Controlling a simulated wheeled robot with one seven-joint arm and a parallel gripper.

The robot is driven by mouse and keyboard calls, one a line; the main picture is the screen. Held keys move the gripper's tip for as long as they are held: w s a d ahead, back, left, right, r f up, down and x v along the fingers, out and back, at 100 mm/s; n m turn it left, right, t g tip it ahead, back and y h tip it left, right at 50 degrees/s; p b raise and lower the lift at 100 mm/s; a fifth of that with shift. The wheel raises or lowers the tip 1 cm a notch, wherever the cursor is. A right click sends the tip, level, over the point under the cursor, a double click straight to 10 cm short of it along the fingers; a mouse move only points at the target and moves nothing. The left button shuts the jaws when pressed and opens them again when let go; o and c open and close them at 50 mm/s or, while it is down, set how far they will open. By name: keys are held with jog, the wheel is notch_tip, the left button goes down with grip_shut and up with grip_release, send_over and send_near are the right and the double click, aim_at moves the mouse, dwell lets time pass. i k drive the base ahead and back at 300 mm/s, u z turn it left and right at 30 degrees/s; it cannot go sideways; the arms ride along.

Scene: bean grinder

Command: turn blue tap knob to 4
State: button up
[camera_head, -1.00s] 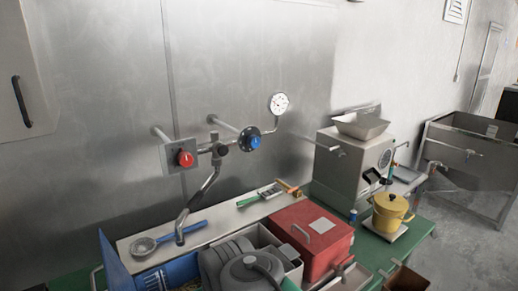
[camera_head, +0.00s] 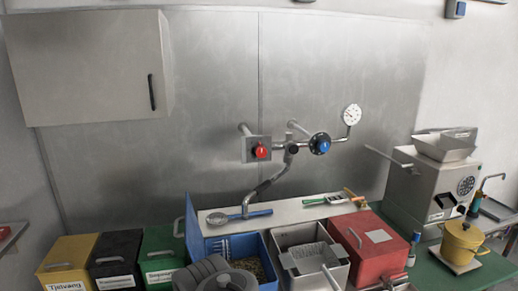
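The blue tap knob (camera_head: 324,146) sits on a round dark dial at the right of the wall-mounted tap (camera_head: 291,150). The dial's marks are too small to read. A red tap knob (camera_head: 261,151) sits on a square plate to its left. The spout (camera_head: 265,186) bends down between and below them. A dark grey rounded shape at the bottom of the view appears to be part of my own body. My gripper cannot be made out in this view, and nothing touches the blue knob.
A round gauge (camera_head: 352,114) stands right of the blue knob. Below are a blue bin (camera_head: 268,262), a red box (camera_head: 365,245) and a shelf with a blue-handled strainer (camera_head: 238,215). A steel grinder (camera_head: 432,185) and yellow pot (camera_head: 462,240) stand right. A wall cabinet (camera_head: 90,65) hangs upper left.

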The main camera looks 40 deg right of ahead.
aim_at(323, 146)
jog(key=u, duration=1.05)
jog(key=k, duration=1)
jog(key=z, duration=2)
jog(key=i, duration=0.15)
jog(key=u, duration=0.15)
